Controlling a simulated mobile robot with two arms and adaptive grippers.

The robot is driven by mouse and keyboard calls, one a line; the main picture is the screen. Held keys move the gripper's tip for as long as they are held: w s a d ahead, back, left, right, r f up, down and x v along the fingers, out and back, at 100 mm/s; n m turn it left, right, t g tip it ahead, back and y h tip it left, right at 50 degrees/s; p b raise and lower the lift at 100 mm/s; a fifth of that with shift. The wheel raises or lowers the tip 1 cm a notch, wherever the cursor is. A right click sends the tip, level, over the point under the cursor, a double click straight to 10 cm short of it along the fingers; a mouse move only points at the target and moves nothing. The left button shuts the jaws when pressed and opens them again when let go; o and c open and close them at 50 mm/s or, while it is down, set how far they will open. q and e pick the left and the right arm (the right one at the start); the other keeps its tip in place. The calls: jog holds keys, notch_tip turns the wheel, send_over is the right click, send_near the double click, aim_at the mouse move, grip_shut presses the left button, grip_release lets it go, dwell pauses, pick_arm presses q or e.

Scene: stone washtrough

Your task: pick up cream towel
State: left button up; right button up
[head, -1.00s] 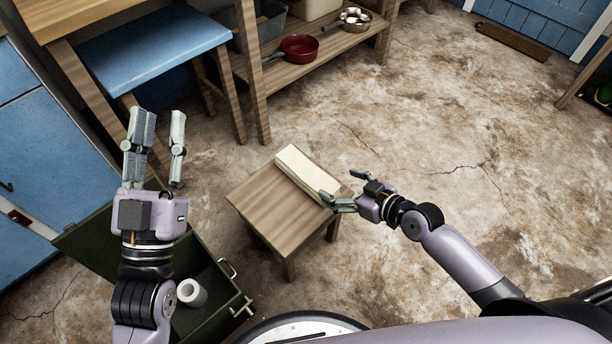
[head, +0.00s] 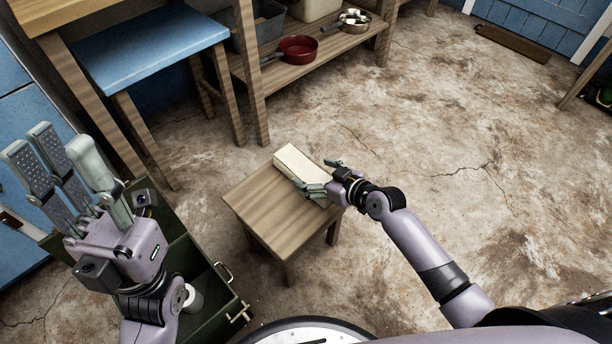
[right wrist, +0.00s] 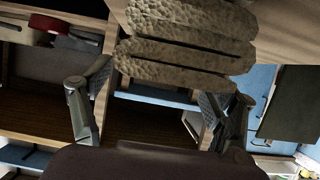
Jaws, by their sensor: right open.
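The cream towel (head: 294,164) is a folded, oblong bundle lying along the right edge of a small wooden stool (head: 262,208). In the right wrist view the towel (right wrist: 185,45) shows several thick, rough folded layers. My right gripper (head: 325,177) is at the towel's near right end, its fingers open. In its wrist view the fingers stand wide apart, left and right of the towel's width, and do not appear closed on it. My left gripper (head: 78,160) is raised at the left, away from the stool, open and empty.
A dark green box (head: 205,262) with a white roll (head: 193,298) stands left of the stool. A blue-topped bench (head: 150,47) and a shelf (head: 308,68) with a red pan (head: 299,48) are behind. The floor to the right is clear.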

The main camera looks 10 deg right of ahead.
aim_at(310, 173)
jog(key=b+x, duration=0.1)
jog(key=x, duration=0.2)
jog(key=shift+w+a+f, duration=0.15)
jog(key=shift+w+a, duration=0.1)
jog(key=shift+w, duration=0.1)
jog(key=shift+c, duration=0.5)
jog(key=shift+s, duration=0.1)
jog(key=c, duration=1.2)
